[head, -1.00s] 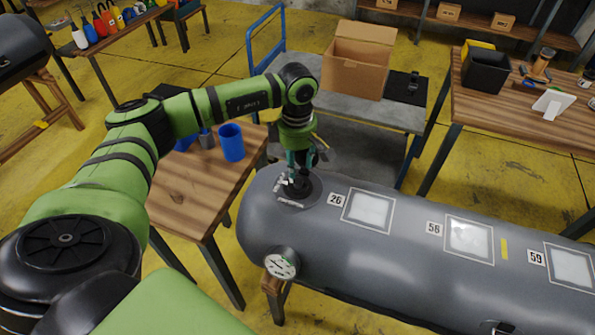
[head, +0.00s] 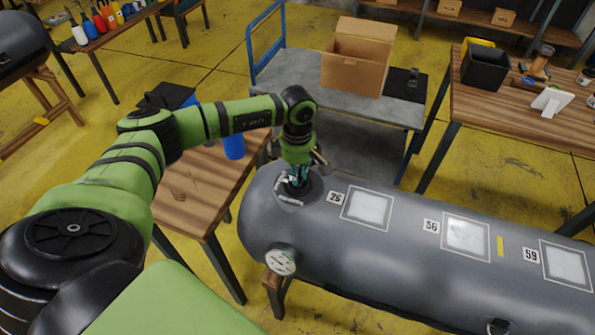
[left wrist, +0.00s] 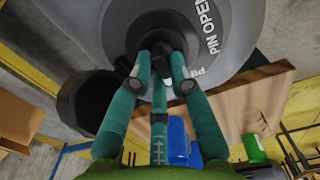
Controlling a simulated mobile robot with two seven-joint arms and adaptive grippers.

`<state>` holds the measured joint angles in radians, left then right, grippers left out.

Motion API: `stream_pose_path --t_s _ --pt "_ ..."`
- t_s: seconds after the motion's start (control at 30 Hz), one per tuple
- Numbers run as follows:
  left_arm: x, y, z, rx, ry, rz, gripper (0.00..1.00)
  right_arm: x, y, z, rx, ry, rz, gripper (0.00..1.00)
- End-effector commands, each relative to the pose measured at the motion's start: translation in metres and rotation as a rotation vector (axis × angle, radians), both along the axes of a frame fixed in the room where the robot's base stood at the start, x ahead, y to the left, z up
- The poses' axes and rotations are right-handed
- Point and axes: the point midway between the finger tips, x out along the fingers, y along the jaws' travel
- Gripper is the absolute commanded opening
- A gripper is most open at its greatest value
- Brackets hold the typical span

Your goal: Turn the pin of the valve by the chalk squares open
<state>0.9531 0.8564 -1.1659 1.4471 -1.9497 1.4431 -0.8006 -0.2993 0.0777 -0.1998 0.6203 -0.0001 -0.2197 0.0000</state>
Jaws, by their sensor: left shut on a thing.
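The valve (head: 312,194) is a dark round fitting on top of the grey inflatable tube (head: 400,250), near its left end, beside the chalk squares (head: 367,208). My left gripper (head: 297,182) reaches down onto it from above. In the left wrist view its teal fingers (left wrist: 162,78) are shut on the dark pin (left wrist: 157,42) at the valve's centre. The pin's tip is partly hidden between the fingers. The pale ring (left wrist: 222,35) around it carries the words "PIN OPEN" and a second, partly hidden label. My right gripper is not in view.
A round pressure gauge (head: 280,262) sits on the tube's end. A wooden table (head: 205,200) with a blue cup (head: 233,146) stands left of the tube. A grey cart (head: 300,85) with an open cardboard box (head: 355,70) stands behind. Another wooden table (head: 520,115) is at right.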

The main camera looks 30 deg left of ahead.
Motion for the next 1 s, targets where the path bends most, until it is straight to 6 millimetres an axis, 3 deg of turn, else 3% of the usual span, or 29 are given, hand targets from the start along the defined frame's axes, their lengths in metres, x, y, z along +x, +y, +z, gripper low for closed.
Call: stream_pose_path --t_s 0.37,1.0 --pt "-0.001 0.0 -0.002 0.0 0.001 0.11 0.0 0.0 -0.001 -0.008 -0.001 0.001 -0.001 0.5" --pt "-0.003 0.001 -0.002 -0.001 0.0 0.687 0.0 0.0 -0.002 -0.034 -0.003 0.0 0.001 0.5"
